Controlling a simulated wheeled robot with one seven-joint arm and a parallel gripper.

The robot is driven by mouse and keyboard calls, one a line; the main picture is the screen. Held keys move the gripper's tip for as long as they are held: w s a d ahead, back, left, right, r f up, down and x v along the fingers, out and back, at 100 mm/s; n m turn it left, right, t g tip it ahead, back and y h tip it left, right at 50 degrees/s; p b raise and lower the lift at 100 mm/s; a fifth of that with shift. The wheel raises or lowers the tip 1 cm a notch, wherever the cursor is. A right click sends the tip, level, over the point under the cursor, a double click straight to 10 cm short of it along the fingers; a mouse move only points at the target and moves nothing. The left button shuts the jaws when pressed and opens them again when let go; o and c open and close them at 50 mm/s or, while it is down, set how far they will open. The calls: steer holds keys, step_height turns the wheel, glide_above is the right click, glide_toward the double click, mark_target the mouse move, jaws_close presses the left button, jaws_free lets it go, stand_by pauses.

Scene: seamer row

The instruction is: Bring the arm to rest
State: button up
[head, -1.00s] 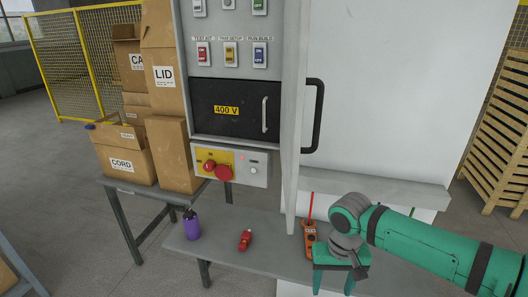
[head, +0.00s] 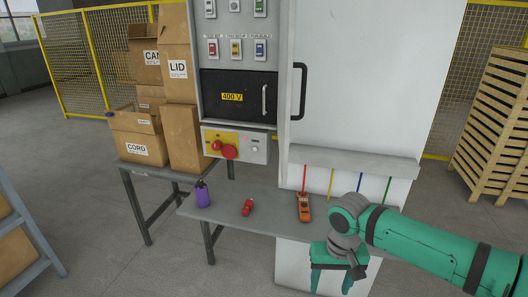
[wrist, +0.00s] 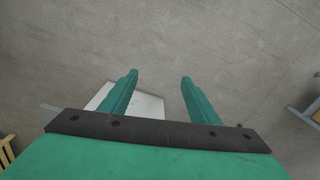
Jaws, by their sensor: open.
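My arm reaches in from the right in the head view. My gripper (head: 331,284) points down beside the near right end of the grey bench (head: 230,213). In the wrist view its two green fingers (wrist: 158,82) are apart, with nothing between them but grey floor further off.
A purple bottle (head: 202,195) and a small red object (head: 248,207) stand on the bench. Behind is a control cabinet (head: 238,97) with an open door. Boxes (head: 140,148) are stacked on a table at left. Pallets (head: 494,125) stand at right. Floor is free at front left.

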steer(key=w+a+r+n+t+y, duration=0.1)
steer(key=w+a+n+t+y, duration=0.2)
steer(key=a, duration=1)
steer(key=w+a+n+y, duration=0.1)
steer(key=w+a+y, duration=0.25)
steer(key=a, duration=0.85)
steer(key=w+a+r+m+t+y, duration=0.1)
steer(key=a+r+t+y, duration=0.75)
steer(key=a+r, duration=0.65)
steer(key=s+d+f+m+t+h, duration=0.3)
steer(key=s+d+f+m+h, duration=0.3)
steer(key=f, duration=0.5)
steer(key=s+d+f+m+t+h, duration=0.45)
steer(key=s+f+h, duration=0.25)
steer(key=s+f, duration=0.25)
steer(key=s+d+f+n+g, duration=0.1)
steer(key=s+d, duration=0.3)
steer(key=s, duration=0.4)
steer(key=s+d+f+n+g+h, duration=0.1)
steer(key=s+d+f+n, duration=0.3)
steer(key=s, duration=0.4)
steer(key=s+d+f+n+g+h, duration=0.1)
steer(key=s+d+f+n, duration=0.1)
steer(key=s, duration=0.6)
steer(key=shift+s+d+f+n+g, duration=0.35)
steer(key=shift+d+n, duration=0.2)
steer(key=shift+d, duration=0.55)
